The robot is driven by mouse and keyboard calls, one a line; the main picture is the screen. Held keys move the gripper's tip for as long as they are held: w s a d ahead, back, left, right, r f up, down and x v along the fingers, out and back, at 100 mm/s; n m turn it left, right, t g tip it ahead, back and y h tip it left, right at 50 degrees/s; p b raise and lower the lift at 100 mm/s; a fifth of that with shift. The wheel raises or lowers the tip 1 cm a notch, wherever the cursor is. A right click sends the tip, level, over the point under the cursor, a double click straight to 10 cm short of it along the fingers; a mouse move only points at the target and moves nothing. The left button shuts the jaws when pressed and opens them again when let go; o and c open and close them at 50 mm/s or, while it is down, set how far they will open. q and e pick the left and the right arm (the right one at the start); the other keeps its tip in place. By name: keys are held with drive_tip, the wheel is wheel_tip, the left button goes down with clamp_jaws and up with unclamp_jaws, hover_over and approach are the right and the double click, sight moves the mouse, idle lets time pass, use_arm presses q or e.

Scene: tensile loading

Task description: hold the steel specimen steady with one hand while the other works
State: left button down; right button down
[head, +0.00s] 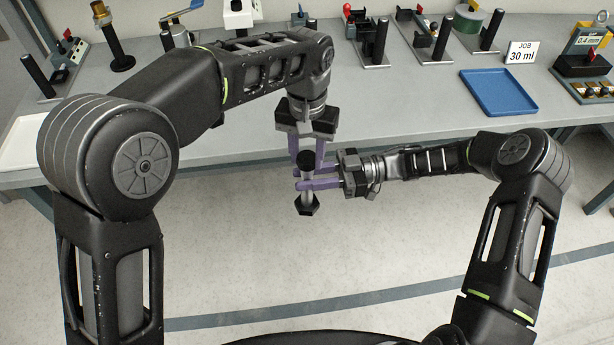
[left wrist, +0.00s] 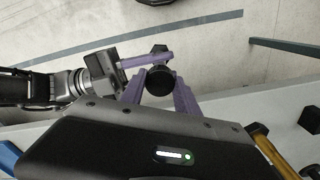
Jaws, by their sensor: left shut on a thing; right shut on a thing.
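The steel specimen (head: 307,194) is a short grey rod with a dark round top end and a dark hexagonal lower end. It is held upright in the air in front of the bench. My left gripper (head: 307,158) reaches down from above, its purple fingers shut around the specimen's upper part. My right gripper (head: 305,180) comes in from the right and is shut on the rod's middle, below the left fingers. In the left wrist view the specimen's dark end (left wrist: 160,80) sits between my left fingers, with my right gripper (left wrist: 155,60) beside it. The fingers partly hide the rod.
The grey bench (head: 400,105) runs behind the grippers. The floor below the specimen is clear.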

use_arm(q)
drive_tip(key=shift+m, duration=0.7)
drive_tip(key=c, duration=0.8)
unclamp_jaws()
wheel_tip(320, 180, up, 8)
drive_tip(key=shift+f, duration=0.25)
